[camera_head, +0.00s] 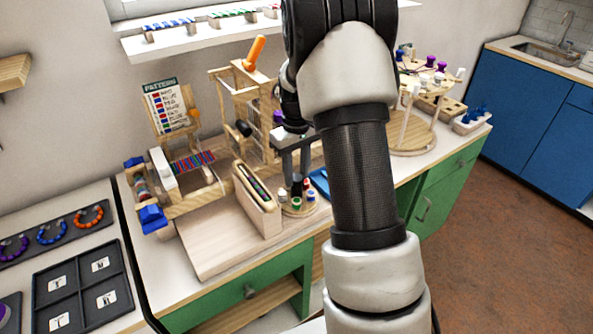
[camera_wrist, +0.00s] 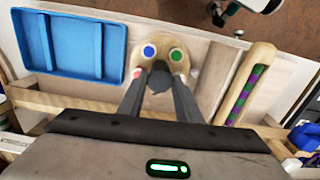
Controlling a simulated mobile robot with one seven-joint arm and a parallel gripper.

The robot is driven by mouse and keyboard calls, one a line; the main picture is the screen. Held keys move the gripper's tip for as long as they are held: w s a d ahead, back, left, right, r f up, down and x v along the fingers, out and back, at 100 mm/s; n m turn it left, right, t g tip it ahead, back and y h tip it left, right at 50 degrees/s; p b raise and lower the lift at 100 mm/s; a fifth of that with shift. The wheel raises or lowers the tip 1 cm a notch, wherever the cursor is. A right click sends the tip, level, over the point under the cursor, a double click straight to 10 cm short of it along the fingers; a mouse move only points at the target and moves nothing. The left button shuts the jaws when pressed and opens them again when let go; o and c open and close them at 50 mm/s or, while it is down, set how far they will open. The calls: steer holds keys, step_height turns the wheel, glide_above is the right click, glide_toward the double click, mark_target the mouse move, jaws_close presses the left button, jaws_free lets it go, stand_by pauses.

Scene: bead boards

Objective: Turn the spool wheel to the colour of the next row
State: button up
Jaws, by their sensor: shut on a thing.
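The spool wheel (camera_head: 300,211) is a small round wooden disc on the bench, with coloured spools standing on it. My gripper (camera_head: 296,188) reaches down over its middle. In the wrist view the wheel (camera_wrist: 161,50) carries a blue spool (camera_wrist: 149,51), a green spool (camera_wrist: 175,55), a red one at the left and a whitish one at the right. My fingertips (camera_wrist: 160,72) are closed on a dark centre knob (camera_wrist: 160,82), which they partly hide. The pattern card (camera_head: 166,106) lists coloured rows, too small to read surely. The loom (camera_head: 193,163) holds a red-and-blue striped strip.
A wooden holder with a dark, coloured slot (camera_head: 255,186) stands close left of the wheel. A blue tray (camera_head: 319,183) lies close to its right. A wooden frame with an orange handle (camera_head: 255,53) rises behind. The light wooden board (camera_head: 215,240) in front is bare.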

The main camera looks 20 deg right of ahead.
steer(key=m+p, duration=0.1)
steer(key=m, duration=0.6)
steer(key=shift+r, duration=0.1)
steer(key=m+p, duration=0.1)
steer(key=m, duration=0.3)
steer(key=m+p, duration=0.1)
steer(key=m, duration=0.2)
steer(key=shift+m, duration=0.3)
steer(key=m+p, duration=0.2)
steer(key=m, duration=0.3)
steer(key=m+p, duration=0.2)
steer(key=m, duration=0.3)
steer(key=shift+m, duration=0.4)
steer(key=o, duration=1)
steer(key=shift+o, duration=0.2)
